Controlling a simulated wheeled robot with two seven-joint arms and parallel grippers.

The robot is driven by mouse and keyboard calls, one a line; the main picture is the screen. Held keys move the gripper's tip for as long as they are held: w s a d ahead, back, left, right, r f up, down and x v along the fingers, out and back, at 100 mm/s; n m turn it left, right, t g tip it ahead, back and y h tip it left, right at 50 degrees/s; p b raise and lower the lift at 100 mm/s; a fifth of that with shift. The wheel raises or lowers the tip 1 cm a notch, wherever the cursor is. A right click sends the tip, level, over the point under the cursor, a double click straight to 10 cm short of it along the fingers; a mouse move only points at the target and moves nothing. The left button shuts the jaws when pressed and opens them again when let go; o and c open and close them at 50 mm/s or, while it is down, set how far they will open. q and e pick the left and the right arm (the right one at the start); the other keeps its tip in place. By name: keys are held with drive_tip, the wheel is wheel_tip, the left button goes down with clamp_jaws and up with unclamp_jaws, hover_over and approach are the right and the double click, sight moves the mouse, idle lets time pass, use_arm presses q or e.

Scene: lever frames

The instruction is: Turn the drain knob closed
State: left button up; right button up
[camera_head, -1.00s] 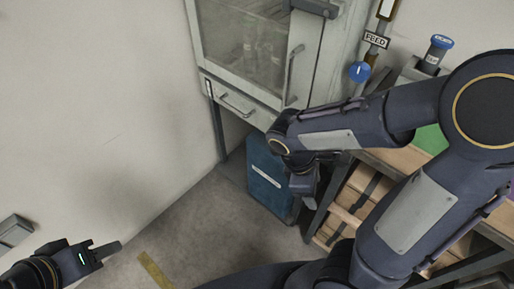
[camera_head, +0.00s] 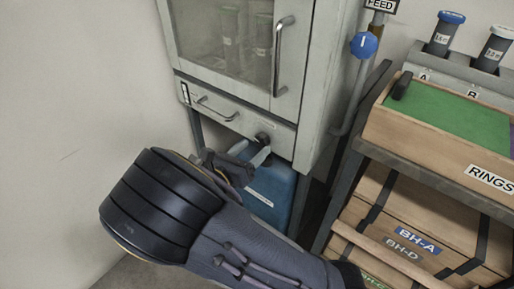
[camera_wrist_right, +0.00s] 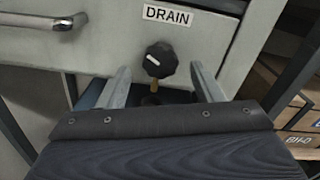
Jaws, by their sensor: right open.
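The drain knob (camera_wrist_right: 160,60) is a black, lobed knob with a white pointer mark, below a DRAIN label (camera_wrist_right: 168,15) on the cabinet's lower panel. In the head view the knob (camera_head: 263,138) is small, at the panel's lower right. My right gripper (camera_wrist_right: 157,80) is open, with one finger on each side of the knob and slightly below it in the picture. The fingers look apart from the knob. In the head view my right gripper (camera_head: 250,160) is partly hidden by my own wrist. My left gripper is out of view.
A glass-fronted cabinet (camera_head: 185,50) has a drawer handle (camera_head: 217,108) left of the knob. A blue container (camera_head: 270,190) stands beneath. A blue round knob (camera_head: 364,44) is on the feed pipe. A shelf with wooden boxes (camera_head: 420,225) stands close on the right.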

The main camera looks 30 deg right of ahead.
sight(260, 143)
drive_tip(key=shift+b+x, duration=0.3)
drive_tip(key=shift+x, duration=1.25)
drive_tip(key=c, duration=1)
